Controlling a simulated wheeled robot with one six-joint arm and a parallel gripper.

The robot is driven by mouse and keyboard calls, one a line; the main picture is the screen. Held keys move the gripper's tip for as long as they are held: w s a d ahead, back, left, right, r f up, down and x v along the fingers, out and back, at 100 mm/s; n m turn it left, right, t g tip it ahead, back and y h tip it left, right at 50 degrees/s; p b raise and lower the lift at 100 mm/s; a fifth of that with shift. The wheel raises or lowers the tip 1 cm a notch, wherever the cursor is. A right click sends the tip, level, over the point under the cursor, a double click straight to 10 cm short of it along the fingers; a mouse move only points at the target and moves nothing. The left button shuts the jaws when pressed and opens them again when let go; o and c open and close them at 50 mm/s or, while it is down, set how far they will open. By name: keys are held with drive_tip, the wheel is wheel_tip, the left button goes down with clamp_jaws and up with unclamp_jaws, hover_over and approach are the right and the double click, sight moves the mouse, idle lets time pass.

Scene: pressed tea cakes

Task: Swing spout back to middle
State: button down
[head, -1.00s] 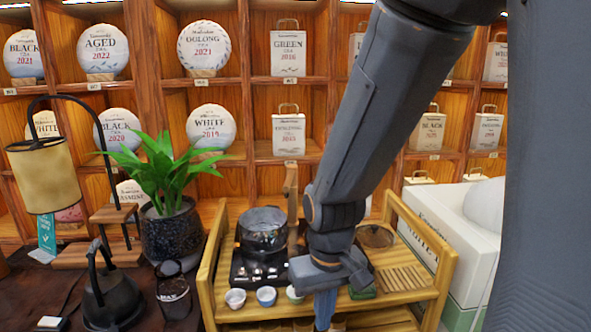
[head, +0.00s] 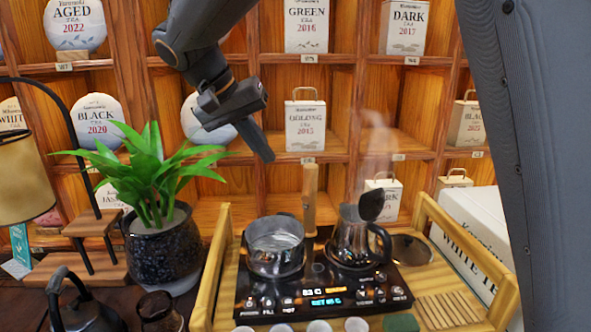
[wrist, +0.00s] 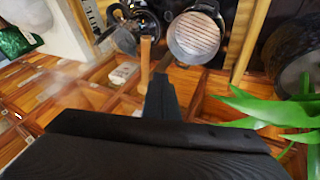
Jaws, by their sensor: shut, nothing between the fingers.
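The spout's upright wooden post (head: 310,198) stands at the back of the black heating panel (head: 325,298), between a steel pot (head: 275,247) and a glass kettle (head: 352,240). The spout arm itself is hard to make out; I cannot tell exactly which way it points. In the wrist view the post (wrist: 145,62) shows beside the pot (wrist: 197,38). My gripper (head: 268,157) is shut and empty. It is raised above and behind the pot, left of the post's top, in front of the shelves, apart from the post.
Steam rises above the kettle. A potted plant (head: 160,240) stands left of the wooden tray stand (head: 222,265). A black kettle (head: 80,308) is at lower left. Several small cups line the front edge. Tea shelves fill the back; a white box (head: 478,245) stands at right.

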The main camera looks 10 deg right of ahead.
drive_tip(key=a+r, duration=0.1)
drive_tip(key=p, duration=0.2)
approach(308, 183)
wheel_tip(308, 183, down, 5)
drive_tip(key=w+a, duration=0.2)
drive_tip(key=shift+w+d+f+p, duration=0.1)
drive_tip(key=shift+d+f+p, duration=0.1)
drive_tip(key=shift+d, duration=0.45)
drive_tip(key=shift+s+d+f+p, duration=0.1)
drive_tip(key=shift+d+f+p, duration=0.15)
drive_tip(key=shift+d, duration=0.4)
drive_tip(key=shift+w+d+f+p, duration=0.1)
drive_tip(key=shift+d+p, duration=0.1)
drive_tip(key=shift+d, duration=0.45)
drive_tip(key=shift+s+d+b, duration=0.3)
drive_tip(key=shift+d, duration=0.35)
drive_tip(key=shift+a, duration=0.1)
